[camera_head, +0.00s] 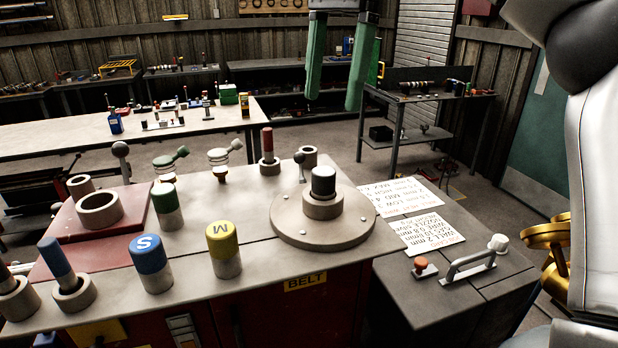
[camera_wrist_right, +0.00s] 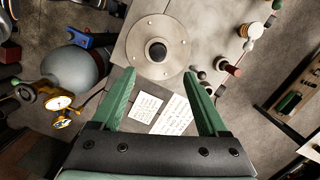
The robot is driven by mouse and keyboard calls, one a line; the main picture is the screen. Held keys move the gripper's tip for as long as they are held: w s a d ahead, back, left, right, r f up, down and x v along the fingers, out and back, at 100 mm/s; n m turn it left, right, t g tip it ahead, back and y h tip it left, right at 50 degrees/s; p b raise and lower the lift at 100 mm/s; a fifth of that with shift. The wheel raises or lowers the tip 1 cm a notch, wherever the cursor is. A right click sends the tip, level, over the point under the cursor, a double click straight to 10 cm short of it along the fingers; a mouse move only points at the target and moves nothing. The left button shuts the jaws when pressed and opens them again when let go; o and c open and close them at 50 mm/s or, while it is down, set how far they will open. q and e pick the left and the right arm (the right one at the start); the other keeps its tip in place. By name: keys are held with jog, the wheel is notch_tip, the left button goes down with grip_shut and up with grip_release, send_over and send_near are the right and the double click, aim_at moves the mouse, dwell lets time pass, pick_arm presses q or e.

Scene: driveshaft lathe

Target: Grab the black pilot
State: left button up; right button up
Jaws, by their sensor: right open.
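The black pilot (camera_head: 323,181) is a short upright cylinder with a black top. It stands in a grey collar at the middle of a round grey flange (camera_head: 375,232) on the bench top. In the right wrist view the pilot (camera_wrist_right: 157,50) shows from above, ahead of the fingertips and roughly between their lines. My right gripper (camera_head: 334,102) has two green fingers spread apart with nothing between them. It hangs above and beyond the pilot in the head view, clear of it. In the right wrist view its fingers (camera_wrist_right: 159,73) also stand wide open. My left gripper is in neither view.
A small ball-topped lever (camera_head: 299,160) and a red-topped pin (camera_head: 267,145) stand close behind the flange. Blue (camera_head: 149,255), yellow (camera_head: 222,243) and green (camera_head: 164,200) capped cylinders stand to the left. Printed sheets (camera_head: 405,197) and a handle (camera_head: 470,266) lie on the right.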

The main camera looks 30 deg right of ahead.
aim_at(324, 171)
jog(key=shift+s+a+f, duration=0.1)
jog(key=shift+s+f, duration=0.1)
jog(key=shift+f, duration=0.35)
jog(key=shift+s+f, duration=0.15)
jog(key=shift+f, duration=0.35)
jog(key=shift+a+f, duration=0.2)
jog(key=shift+f, duration=1.45)
jog(key=shift+a+f, duration=0.25)
jog(key=shift+f, duration=1.45)
jog(key=shift+a+f, duration=0.2)
jog(key=shift+f, duration=1.45)
grip_shut()
